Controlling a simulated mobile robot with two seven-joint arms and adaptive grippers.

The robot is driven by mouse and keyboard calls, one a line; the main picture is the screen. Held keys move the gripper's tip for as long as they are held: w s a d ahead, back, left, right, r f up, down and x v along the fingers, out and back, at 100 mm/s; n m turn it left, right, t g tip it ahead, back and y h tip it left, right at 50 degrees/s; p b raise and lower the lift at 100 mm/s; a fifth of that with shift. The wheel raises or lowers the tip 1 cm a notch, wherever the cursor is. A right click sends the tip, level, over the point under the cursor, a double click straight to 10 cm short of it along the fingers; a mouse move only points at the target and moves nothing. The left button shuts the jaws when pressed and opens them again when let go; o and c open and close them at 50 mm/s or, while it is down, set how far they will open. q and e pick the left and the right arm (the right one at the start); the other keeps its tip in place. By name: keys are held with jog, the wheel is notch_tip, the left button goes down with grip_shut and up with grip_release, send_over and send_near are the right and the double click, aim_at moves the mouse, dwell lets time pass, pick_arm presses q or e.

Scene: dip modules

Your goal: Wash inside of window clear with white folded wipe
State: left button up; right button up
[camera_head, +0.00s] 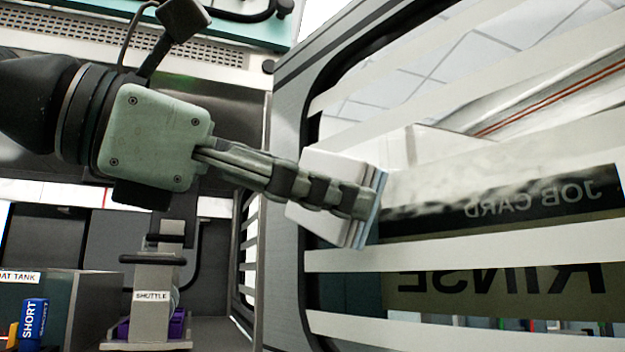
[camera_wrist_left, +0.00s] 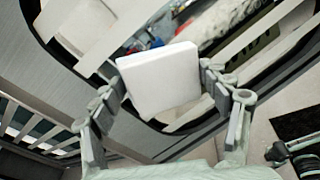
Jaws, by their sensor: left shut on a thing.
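The white folded wipe (camera_head: 358,166) is in my left gripper (camera_head: 338,196), which is shut on it. The wipe's far edge, with a thin blue line, is at the left part of the window (camera_head: 450,262); I cannot tell if it touches the glass. In the left wrist view the wipe (camera_wrist_left: 158,82) sits between both fingers of my left gripper (camera_wrist_left: 165,85). A cloudy whitish smear (camera_head: 440,190) shows on the window to the right of the wipe, over reversed lettering reading "JOB CARD". My right gripper is not in view.
White slanting bars (camera_head: 425,260) cross the window inside a dark frame (camera_head: 300,120). A grey unit labelled SHUTTLE (camera_head: 153,275) stands below my left arm. A blue packet marked SHORT (camera_head: 34,322) is at the lower left. A panel with slotted vents (camera_head: 150,45) is behind.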

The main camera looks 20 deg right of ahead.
aim_at(344, 173)
pick_arm(q)
jog(key=shift+x, duration=0.95)
dwell(0.3)
jog(key=shift+w+r, duration=0.1)
jog(key=shift+s+d+b, duration=0.25)
jog(key=shift+s+b, duration=0.15)
jog(key=shift+s, duration=0.2)
jog(key=shift+s+d+b, duration=0.15)
jog(key=shift+s+b, duration=0.05)
jog(key=shift+s, duration=0.35)
jog(key=shift+s+d+b, duration=0.15)
jog(key=shift+s+d, duration=0.05)
jog(key=shift+s, duration=0.3)
